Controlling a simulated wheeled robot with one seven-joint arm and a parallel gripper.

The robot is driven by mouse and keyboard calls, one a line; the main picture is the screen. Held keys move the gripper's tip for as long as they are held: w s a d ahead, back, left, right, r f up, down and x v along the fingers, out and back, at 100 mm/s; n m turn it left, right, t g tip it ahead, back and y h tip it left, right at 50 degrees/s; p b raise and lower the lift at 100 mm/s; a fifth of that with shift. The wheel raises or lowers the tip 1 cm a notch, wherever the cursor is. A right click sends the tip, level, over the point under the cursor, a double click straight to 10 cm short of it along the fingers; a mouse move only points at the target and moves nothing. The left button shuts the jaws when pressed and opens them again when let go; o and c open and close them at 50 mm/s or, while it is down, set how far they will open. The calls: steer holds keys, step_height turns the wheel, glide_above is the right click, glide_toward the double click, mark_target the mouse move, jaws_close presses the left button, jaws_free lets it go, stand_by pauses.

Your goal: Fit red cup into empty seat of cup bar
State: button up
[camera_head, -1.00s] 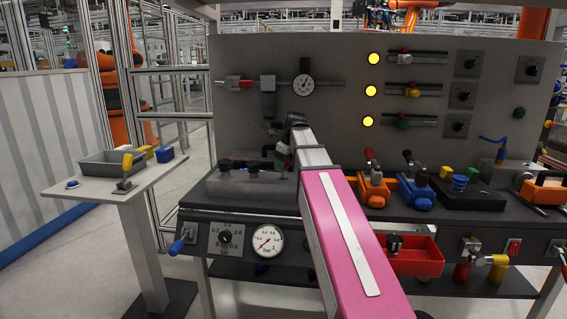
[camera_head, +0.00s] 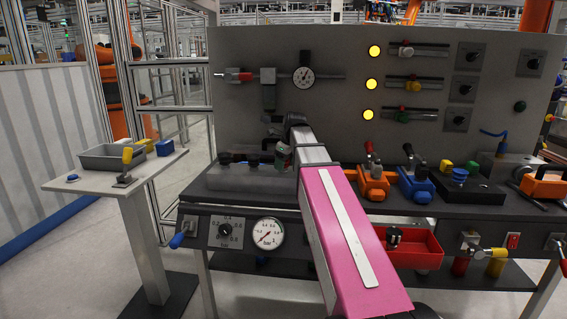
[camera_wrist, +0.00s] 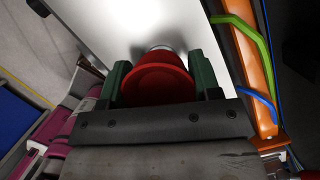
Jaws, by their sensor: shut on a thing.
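The red cup (camera_wrist: 163,82) sits between the green fingers of my gripper (camera_wrist: 163,88) in the wrist view, its round red face towards the camera. A small silvery part shows just beyond it, over a bright pale surface. In the head view my gripper (camera_head: 284,156) is low over the right part of a pale grey bar-like block (camera_head: 235,179) on the bench, which looks like the cup bar. Dark cups (camera_head: 226,158) stand on its left part. The red cup cannot be made out in the head view. The empty seat is hidden, and contact with the bar cannot be told.
An upright grey panel (camera_head: 330,110) with a gauge and yellow lamps stands close behind. Orange (camera_head: 373,184) and blue (camera_head: 415,188) clamps stand right of my arm. A red bin (camera_head: 418,250) hangs at the bench front. A side table (camera_head: 75,184) stands left.

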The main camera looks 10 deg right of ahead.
mark_target(290, 173)
stand_by(0.4)
steer(key=o, duration=1)
steer(key=shift+o, duration=0.2)
steer(key=v, duration=1)
steer(key=shift+r, duration=0.4)
